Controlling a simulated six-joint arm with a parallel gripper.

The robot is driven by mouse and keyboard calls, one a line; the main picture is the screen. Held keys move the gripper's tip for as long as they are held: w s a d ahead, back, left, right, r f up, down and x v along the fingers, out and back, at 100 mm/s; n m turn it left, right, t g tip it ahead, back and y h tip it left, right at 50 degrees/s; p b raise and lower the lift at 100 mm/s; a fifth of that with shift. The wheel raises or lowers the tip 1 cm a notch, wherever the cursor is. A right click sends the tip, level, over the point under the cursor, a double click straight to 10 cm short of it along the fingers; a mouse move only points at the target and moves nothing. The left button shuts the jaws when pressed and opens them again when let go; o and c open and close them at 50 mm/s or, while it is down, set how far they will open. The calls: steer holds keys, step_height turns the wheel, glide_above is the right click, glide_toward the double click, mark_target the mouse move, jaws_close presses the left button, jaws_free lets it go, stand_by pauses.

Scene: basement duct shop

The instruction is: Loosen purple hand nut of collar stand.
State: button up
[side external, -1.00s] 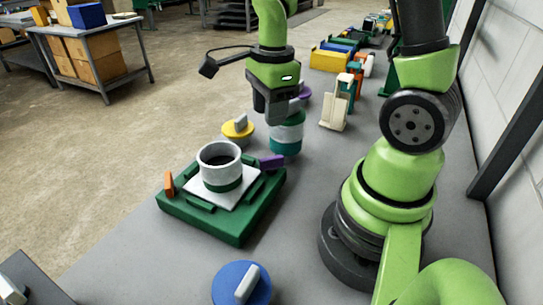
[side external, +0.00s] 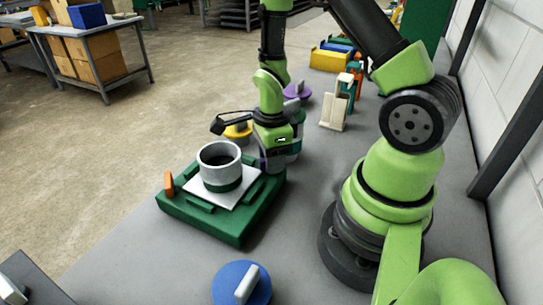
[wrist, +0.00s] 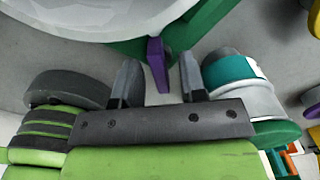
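The collar stand has a green base (side external: 215,228) with a white plate and a grey-white collar (side external: 219,168) standing upright on it. Its purple hand nut (wrist: 157,62) shows in the wrist view as a narrow purple bar beside the green base (wrist: 190,38). My gripper (wrist: 160,78) is open, with one finger on each side of the purple bar. Gaps show between the bar and both fingers. In the side view my gripper (side external: 272,163) is low at the stand's right back corner and hides the nut.
A teal-and-white canister (wrist: 240,82) stands close to my right finger in the wrist view. In the side view a yellow lid (side external: 238,131) and a purple lid (side external: 298,91) lie behind my gripper. A blue lid (side external: 235,290) lies in front. The bench between is clear.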

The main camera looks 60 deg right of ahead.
jaws_close()
steer(key=shift+n, duration=0.4)
steer(key=n, duration=0.8)
steer(key=shift+n, duration=0.3)
steer(key=n, duration=0.4)
steer(key=shift+n, duration=2.2)
